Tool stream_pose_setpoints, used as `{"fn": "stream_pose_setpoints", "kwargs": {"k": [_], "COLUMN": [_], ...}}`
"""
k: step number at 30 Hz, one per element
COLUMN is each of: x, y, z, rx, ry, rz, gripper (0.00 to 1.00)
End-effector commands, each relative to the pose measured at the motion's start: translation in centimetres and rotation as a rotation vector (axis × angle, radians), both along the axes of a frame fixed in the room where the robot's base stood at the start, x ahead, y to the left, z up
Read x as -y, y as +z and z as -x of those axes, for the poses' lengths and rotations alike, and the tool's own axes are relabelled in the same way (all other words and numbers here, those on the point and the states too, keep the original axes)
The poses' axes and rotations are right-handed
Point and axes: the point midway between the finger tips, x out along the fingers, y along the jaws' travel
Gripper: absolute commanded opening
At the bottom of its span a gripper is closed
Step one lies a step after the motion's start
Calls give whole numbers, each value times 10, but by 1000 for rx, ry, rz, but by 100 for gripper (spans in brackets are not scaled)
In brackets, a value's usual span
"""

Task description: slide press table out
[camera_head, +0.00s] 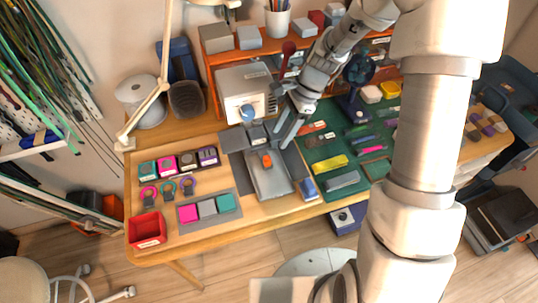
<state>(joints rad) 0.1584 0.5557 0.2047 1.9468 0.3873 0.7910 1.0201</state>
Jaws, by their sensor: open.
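The press (237,85) is a white boxy machine with a blue knob (247,113), standing at the back middle of the wooden table. Its grey press table (272,186) is a flat plate in front of it, reaching toward the front edge of the bench. A small orange piece (266,160) sits on the plate. My gripper (284,118) is open, just right of the press front and above the back of the plate. Whether a finger touches the press or plate cannot be told. My arm comes in from the upper right and hides part of the bench.
A green mat (318,176) with colored strips lies to the right. Left are small colored blocks, a grey tray (182,222) of swatches and a red bin (147,229). A lamp arm (150,100) stands at the left back. An orange shelf (212,72) is behind the press.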

Motion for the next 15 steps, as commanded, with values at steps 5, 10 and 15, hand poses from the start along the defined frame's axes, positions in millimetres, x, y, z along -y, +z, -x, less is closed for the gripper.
{"fn": "stream_pose_setpoints", "kwargs": {"k": [5, 10, 15], "x": [-15, -26, -32], "y": [-38, -64, -80], "z": [5, 8, 9], "rx": [-4, -4, -1], "ry": [2, 2, 1], "rz": [-1, -1, 0], "gripper": [57, 57, 57]}}
